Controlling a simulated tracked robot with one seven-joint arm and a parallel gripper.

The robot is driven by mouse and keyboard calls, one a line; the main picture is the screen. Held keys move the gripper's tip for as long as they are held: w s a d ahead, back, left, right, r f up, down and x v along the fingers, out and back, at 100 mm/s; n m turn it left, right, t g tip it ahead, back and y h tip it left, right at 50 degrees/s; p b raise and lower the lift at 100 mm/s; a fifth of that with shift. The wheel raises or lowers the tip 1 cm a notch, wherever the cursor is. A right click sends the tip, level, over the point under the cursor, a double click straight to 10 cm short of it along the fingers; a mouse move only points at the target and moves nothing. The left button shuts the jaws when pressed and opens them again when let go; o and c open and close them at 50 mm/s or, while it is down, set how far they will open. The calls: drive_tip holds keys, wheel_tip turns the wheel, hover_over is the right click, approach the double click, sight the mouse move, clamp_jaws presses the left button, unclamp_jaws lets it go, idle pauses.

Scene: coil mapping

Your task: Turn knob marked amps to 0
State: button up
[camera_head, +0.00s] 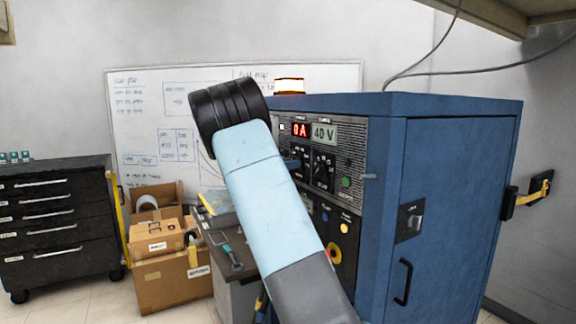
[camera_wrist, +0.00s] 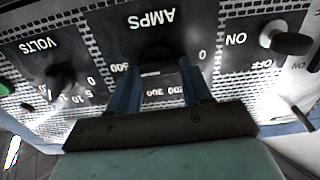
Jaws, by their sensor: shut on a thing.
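The knob marked AMPS (camera_wrist: 157,57) is dark and sits below its label on the grey panel, upside down in the wrist view. My gripper (camera_wrist: 160,75) is shut on it, with one blue finger on each side. In the head view, my arm covers most of the gripper and the AMPS knob. The red display (camera_head: 301,130) on the cabinet reads 0 A.
The VOLTS knob (camera_wrist: 60,77) is left of my gripper and an ON/OFF switch (camera_wrist: 291,43) is to the right in the wrist view. A second display (camera_head: 323,132) reads 40 V. The blue cabinet (camera_head: 450,200) fills the right; boxes (camera_head: 172,280) stand left.

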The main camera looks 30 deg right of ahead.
drive_tip(key=shift+w, duration=0.1)
drive_tip(key=shift+f+n, duration=0.15)
drive_tip(key=shift+n, duration=5.8)
drive_tip(key=shift+f+n, duration=0.2)
drive_tip(key=shift+n, duration=5.8)
drive_tip(key=shift+f+n, duration=0.15)
drive_tip(key=shift+n, duration=5.8)
drive_tip(key=o, duration=0.8)
drive_tip(key=shift+c, duration=0.2)
drive_tip(key=o, duration=0.3)
drive_tip(key=shift+r, duration=0.1)
